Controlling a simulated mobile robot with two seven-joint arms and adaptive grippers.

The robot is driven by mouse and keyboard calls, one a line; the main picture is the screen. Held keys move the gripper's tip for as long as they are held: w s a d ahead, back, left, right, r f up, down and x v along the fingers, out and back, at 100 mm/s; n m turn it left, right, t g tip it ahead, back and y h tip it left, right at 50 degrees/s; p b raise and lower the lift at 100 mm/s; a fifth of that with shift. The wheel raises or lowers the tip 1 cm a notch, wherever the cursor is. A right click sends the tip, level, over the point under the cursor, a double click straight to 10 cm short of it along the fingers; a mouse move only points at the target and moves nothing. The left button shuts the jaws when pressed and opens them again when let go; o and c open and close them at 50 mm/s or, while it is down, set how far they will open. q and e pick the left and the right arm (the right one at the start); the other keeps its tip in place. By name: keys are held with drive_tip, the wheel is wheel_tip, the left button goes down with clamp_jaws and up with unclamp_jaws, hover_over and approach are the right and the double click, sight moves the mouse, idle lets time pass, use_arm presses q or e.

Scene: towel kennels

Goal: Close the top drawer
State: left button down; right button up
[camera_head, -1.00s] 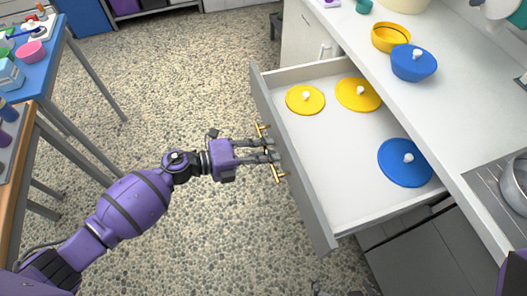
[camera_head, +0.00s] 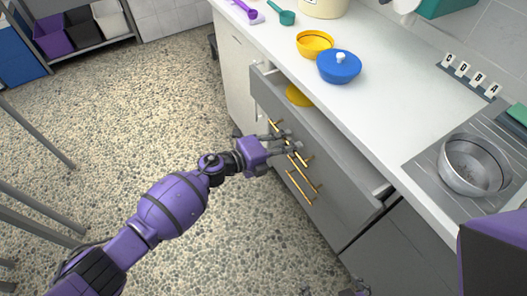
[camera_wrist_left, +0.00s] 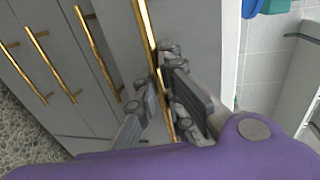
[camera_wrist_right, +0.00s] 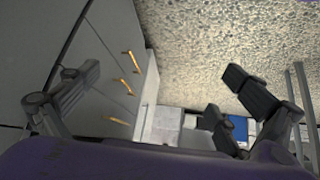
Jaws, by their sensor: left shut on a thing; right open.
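The top drawer (camera_head: 340,180) has a grey front and stands partly out from under the counter, with a narrow strip of its inside showing. Part of a yellow lid (camera_head: 299,95) shows in that gap; the rest of the inside is hidden. My left gripper (camera_head: 281,138) is at the drawer front, shut on the top drawer's gold bar handle (camera_wrist_left: 147,25). In the left wrist view its fingers (camera_wrist_left: 160,95) are on either side of the bar. My right gripper (camera_wrist_right: 168,85) is open and empty in the right wrist view, its fingers wide apart.
Lower drawers with gold handles (camera_head: 301,184) are below. The white counter (camera_head: 390,110) holds a blue lidded pot (camera_head: 338,67), a yellow bowl (camera_head: 314,43) and a steel pot (camera_head: 474,165) on the stove. The speckled floor (camera_head: 140,110) to the left is clear.

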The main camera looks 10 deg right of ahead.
sight(316, 129)
use_arm(q)
drive_tip(key=x, duration=0.3)
drive_tip(key=r+b+x, duration=0.1)
drive_tip(key=x, duration=0.5)
drive_tip(key=shift+w+d+r, duration=0.1)
drive_tip(key=shift+d+r, duration=0.15)
drive_tip(key=shift+r, duration=0.1)
drive_tip(key=shift+d+b, duration=0.25)
drive_tip(key=shift+b, duration=0.05)
drive_tip(key=shift+w+d+r, duration=0.1)
use_arm(e)
drive_tip(key=shift+x, duration=0.8)
drive_tip(key=shift+s+a, duration=0.1)
drive_tip(key=shift+a, duration=0.05)
use_arm(q)
drive_tip(key=c, duration=1.8)
unclamp_jaws()
drive_tip(key=shift+d, duration=0.15)
drive_tip(key=shift+c, duration=0.2)
drive_tip(key=v, duration=1.2)
use_arm(e)
drive_tip(key=shift+s+f, duration=0.2)
drive_tip(key=shift+s, duration=0.3)
